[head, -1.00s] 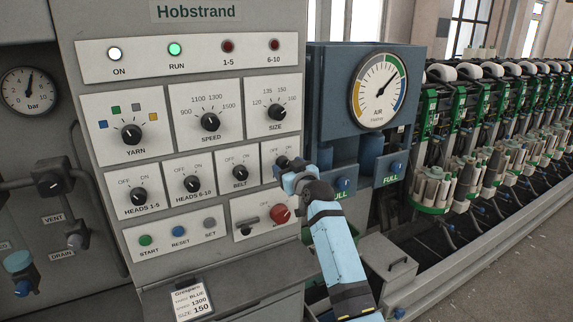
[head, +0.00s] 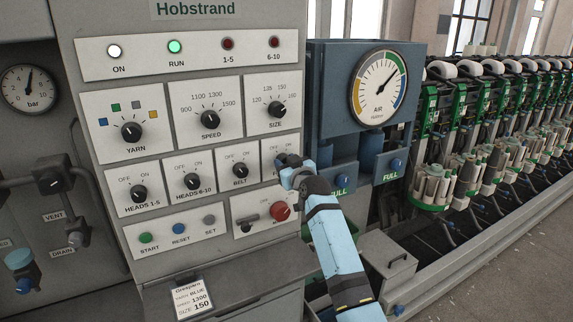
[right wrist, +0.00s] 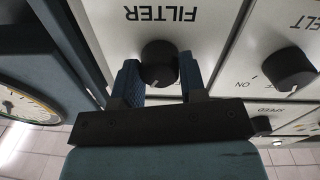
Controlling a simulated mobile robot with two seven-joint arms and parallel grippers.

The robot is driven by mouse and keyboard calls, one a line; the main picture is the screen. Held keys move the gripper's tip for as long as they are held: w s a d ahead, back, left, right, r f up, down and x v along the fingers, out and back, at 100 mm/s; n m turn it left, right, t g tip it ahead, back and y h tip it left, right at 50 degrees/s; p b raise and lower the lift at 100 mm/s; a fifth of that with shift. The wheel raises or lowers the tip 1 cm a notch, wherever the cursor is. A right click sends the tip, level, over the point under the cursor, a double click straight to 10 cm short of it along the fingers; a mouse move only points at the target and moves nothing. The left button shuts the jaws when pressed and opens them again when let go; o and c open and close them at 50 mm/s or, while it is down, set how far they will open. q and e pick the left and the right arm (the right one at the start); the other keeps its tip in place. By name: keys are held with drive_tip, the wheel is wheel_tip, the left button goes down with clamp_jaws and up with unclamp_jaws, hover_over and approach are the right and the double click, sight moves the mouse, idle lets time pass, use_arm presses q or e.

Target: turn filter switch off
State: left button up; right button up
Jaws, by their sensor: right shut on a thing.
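The filter switch (right wrist: 159,63) is a round black knob on a pale panel, under the word FILTER, which appears upside down in the right wrist view. My right gripper (right wrist: 160,78) has its two blue fingers on either side of this knob, shut on it. My left gripper is not in view.
The heads 6-10 knob (head: 192,182) is further left. The size knob (head: 276,110) sits above, the red button (head: 280,211) close below the gripper. A blue cabinet with an air gauge (head: 379,88) stands right. The run lamp (head: 175,49) glows green.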

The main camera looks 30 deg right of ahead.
drive_tip(key=n+p, duration=0.2)
drive_tip(key=n, duration=0.9)
drive_tip(key=shift+n+y, duration=0.4)
idle(0.4)
drive_tip(key=o, duration=0.9)
drive_tip(key=shift+s, duration=0.1)
